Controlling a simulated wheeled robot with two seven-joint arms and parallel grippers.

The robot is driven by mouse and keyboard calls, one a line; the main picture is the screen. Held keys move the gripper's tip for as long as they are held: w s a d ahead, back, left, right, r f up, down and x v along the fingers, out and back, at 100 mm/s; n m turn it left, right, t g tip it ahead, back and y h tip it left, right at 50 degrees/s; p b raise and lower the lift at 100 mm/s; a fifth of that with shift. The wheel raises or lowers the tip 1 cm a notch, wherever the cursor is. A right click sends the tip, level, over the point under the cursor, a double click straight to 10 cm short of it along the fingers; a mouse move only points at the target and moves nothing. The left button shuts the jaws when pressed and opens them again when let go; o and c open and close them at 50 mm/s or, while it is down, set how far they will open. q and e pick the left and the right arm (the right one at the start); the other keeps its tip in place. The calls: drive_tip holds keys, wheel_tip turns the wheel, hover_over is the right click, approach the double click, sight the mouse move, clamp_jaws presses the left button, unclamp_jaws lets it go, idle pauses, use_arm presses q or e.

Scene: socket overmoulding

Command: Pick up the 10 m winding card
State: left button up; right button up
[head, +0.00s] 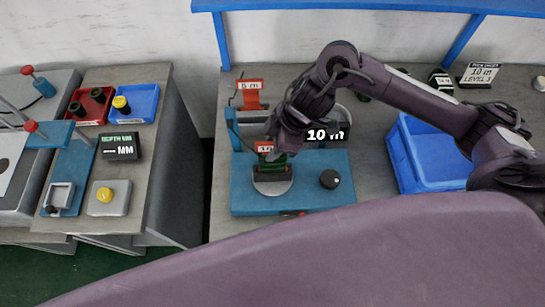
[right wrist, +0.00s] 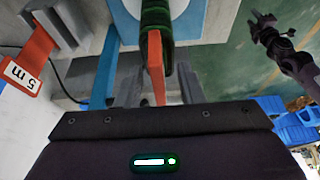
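The 10 m winding card has an orange-red tag (head: 265,147) and green winding (head: 272,172). It stands on the round plate of the blue fixture (head: 325,165). In the right wrist view its tag (right wrist: 156,62) and green winding (right wrist: 157,20) show edge-on. My right gripper (head: 282,148) is over the card from above. Its fingers (right wrist: 160,82) are on either side of the tag, with gaps visible, so it looks open. My left gripper is out of the head view; a dark gripper (right wrist: 280,42) in the right wrist view, apparently the left, is too small to read.
A 5 m card (head: 250,90) with a red tag stands behind the fixture, and shows in the wrist view (right wrist: 28,65). A black 10 m sign (head: 325,134) and a black knob (head: 330,179) are close by. A blue bin (head: 405,165) stands at right.

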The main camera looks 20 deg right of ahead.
drive_tip(key=shift+x, duration=0.95)
drive_tip(key=shift+r, duration=0.1)
drive_tip(key=shift+c, duration=0.3)
clamp_jaws()
drive_tip(key=shift+w, duration=0.1)
